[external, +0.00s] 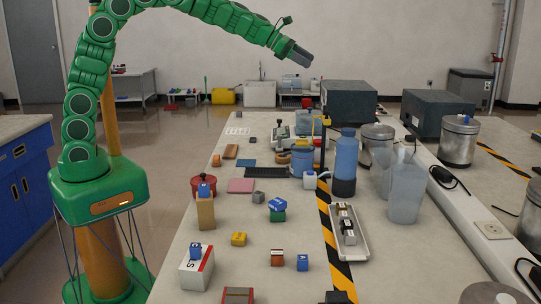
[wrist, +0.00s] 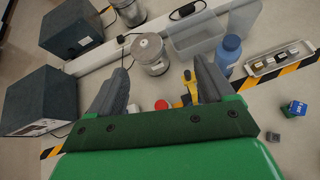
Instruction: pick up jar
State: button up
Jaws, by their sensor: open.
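Several containers could be the jar, and I cannot tell which one is meant. A silver lidded jar (external: 377,139) stands beside a dark grey box; a silver lidded jar (wrist: 150,56) also shows in the wrist view, beyond the gap between my fingers. A larger silver lidded jar (external: 458,143) stands further right. A blue-banded container (external: 302,160) stands on the table's middle. My gripper (external: 301,56) is high above the far part of the table, apart from everything; its two spread, empty fingers show in the wrist view (wrist: 158,80).
A blue bottle (external: 346,160) and a clear bin (external: 405,190) stand near the silver jars. Dark grey boxes (external: 349,102) stand behind. A metal tray (external: 349,235) holds small blocks. A white power strip (external: 460,210) runs along the table. Several small blocks lie in front.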

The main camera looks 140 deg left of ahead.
jog(key=s+a+f+n+y, duration=0.1)
jog(key=s+a+n, duration=0.2)
jog(key=s+a, duration=0.2)
jog(key=g, duration=0.1)
send_near(319, 141)
notch_tip(319, 141, down, 3)
jog(key=a, duration=0.2)
jog(key=shift+w+a+f, duration=0.2)
jog(key=shift+w+a, duration=0.1)
jog(key=shift+w, duration=0.3)
jog(key=shift+w+a+f, duration=0.25)
jog(key=shift+w, duration=0.3)
jog(key=shift+x, duration=2.6)
jog(key=shift+w+r, duration=0.2)
jog(key=shift+w, duration=0.05)
jog(key=c, duration=1.3)
